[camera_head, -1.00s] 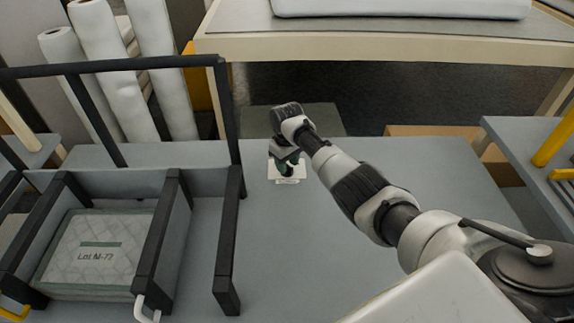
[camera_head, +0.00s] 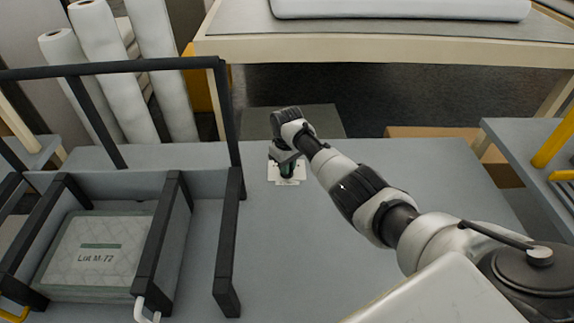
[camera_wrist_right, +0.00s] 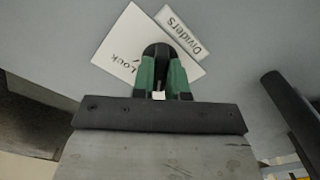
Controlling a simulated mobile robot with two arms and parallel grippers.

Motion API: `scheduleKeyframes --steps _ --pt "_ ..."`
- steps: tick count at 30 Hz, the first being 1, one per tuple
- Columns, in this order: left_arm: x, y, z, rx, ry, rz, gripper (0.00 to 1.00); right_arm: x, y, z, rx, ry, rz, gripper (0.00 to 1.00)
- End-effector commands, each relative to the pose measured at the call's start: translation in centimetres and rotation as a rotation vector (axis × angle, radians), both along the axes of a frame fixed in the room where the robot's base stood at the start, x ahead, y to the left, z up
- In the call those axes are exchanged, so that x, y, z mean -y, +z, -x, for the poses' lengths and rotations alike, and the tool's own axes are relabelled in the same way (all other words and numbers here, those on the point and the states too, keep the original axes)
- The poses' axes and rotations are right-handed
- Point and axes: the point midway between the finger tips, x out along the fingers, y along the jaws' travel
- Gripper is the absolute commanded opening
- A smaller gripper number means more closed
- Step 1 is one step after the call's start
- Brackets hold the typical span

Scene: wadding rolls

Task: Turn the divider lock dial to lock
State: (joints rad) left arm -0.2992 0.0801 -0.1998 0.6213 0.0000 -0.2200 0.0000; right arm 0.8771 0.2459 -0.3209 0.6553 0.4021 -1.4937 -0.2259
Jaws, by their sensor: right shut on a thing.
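The divider lock dial (camera_wrist_right: 157,52) is a dark rounded knob on a white plate (camera_wrist_right: 122,48) that carries the handwritten word "Lock". A label (camera_wrist_right: 181,31) reading "Dividers" sits beside the plate. My right gripper (camera_wrist_right: 160,72), with green fingers, is shut on the dial and hides much of it. In the head view the right gripper (camera_head: 287,172) points down at the small white plate (camera_head: 273,172) on the grey table. The dial's exact angle cannot be told. My left gripper is not in view.
A black-framed bin (camera_head: 172,235) with a quilted pack labelled "Lot M-77" (camera_head: 95,248) stands on the left. White rolls (camera_head: 105,70) lean behind it. A table with a white roll (camera_head: 400,8) is at the back. The table around the plate is clear.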

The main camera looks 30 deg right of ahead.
Motion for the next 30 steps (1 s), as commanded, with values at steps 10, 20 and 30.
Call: scheduleKeyframes --steps 10,20,30 --pt "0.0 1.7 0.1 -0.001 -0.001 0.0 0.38 -0.1 0.3 0.0 -0.002 -0.215 -0.001 0.0" --pt "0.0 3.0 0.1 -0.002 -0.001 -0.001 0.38 -0.1 0.2 0.0 -0.003 -0.528 -0.002 0.0" --pt "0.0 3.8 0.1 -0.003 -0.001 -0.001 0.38 -0.1 0.1 0.0 -0.001 -0.85 -0.001 0.0"
